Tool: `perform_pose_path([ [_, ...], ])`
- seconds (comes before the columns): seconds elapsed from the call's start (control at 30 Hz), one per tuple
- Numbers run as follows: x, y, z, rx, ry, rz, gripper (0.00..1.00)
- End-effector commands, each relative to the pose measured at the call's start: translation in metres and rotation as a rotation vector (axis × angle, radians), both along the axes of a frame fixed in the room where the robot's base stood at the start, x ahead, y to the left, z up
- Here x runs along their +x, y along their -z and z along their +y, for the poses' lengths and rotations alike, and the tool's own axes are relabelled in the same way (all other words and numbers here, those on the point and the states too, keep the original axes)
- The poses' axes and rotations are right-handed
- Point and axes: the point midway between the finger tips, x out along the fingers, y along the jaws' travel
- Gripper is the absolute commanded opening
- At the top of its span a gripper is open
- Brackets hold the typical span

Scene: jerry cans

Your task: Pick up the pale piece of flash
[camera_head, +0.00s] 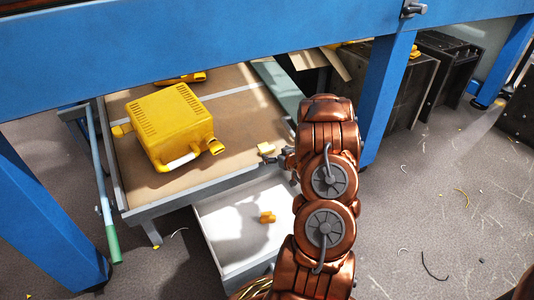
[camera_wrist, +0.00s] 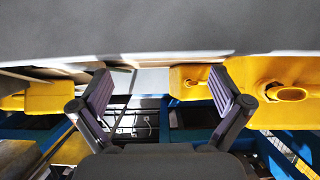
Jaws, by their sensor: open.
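My gripper (camera_head: 266,157) is open above the right side of the low trolley, its dark fingers small in the head view. In the wrist view my gripper (camera_wrist: 163,88) has its two ridged fingers wide apart, with nothing held between them. A small light yellow piece (camera_head: 265,147) shows right beside the fingertips in the head view. I cannot tell for sure whether it is the pale flash, or whether it touches a finger. Another small, deeper yellow piece (camera_head: 267,217) lies in the white tray.
A large yellow jerry can (camera_head: 175,122) lies on the brown trolley top (camera_head: 235,100), left of my gripper. The white tray (camera_head: 232,232) is below the trolley's near edge. A blue frame (camera_head: 230,35) crosses above. Dark crates (camera_head: 400,85) stand at right; scraps litter the floor.

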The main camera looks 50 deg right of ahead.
Motion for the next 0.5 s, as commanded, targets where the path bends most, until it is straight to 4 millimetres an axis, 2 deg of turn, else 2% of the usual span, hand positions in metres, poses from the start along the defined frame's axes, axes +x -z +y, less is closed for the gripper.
perform_pose_path([
  [0.1,0.011,0.006,-0.002,0.0,-0.001,-0.001,1.0],
  [0.33,0.023,0.014,-0.006,0.001,0.0,0.003,1.0],
  [0.5,0.043,0.022,-0.013,-0.001,-0.001,-0.001,1.0],
])
